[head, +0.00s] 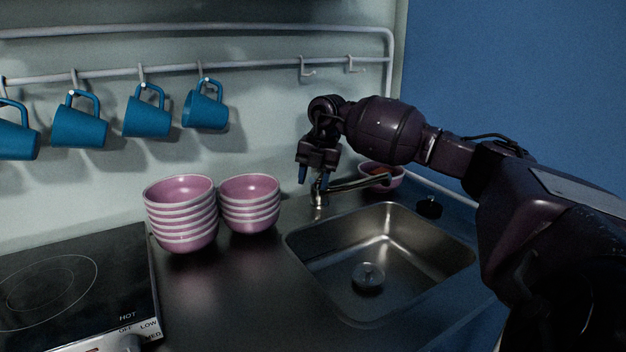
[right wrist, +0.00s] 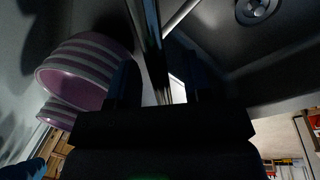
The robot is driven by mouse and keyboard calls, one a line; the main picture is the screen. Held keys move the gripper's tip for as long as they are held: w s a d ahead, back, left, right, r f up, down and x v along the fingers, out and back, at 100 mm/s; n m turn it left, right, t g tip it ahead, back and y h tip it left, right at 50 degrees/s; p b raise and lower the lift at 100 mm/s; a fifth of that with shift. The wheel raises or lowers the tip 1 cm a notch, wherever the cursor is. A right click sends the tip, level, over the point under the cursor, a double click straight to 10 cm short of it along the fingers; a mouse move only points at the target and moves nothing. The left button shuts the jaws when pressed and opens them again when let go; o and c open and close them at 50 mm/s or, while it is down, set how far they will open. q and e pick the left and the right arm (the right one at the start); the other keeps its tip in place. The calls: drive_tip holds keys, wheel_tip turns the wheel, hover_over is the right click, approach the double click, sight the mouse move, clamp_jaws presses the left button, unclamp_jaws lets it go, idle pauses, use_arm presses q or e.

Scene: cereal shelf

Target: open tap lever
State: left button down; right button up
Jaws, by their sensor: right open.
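The metal tap (head: 350,184) stands at the back left of the sink, with its spout reaching right over the basin. My right gripper (head: 314,178) is over the tap's base, fingers pointing down and apart. Its lever cannot be clearly told from the tap body and the fingers in the head view. In the right wrist view, a shiny part of the tap (right wrist: 152,40) runs into the gap between the dark fingers of my right gripper (right wrist: 162,85). I cannot tell whether either finger touches it. My left gripper is not in view.
Two stacks of pink bowls (head: 183,215) (head: 250,205) stand left of the tap. The sink (head: 330,255) lies in front. Another pink bowl (head: 396,181) is behind the spout. Blue mugs (head: 147,115) hang from a rail. A stove (head: 75,285) is at the left.

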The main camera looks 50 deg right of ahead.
clamp_jaws()
idle(0.3)
drive_tip(key=shift+a+r, duration=0.1)
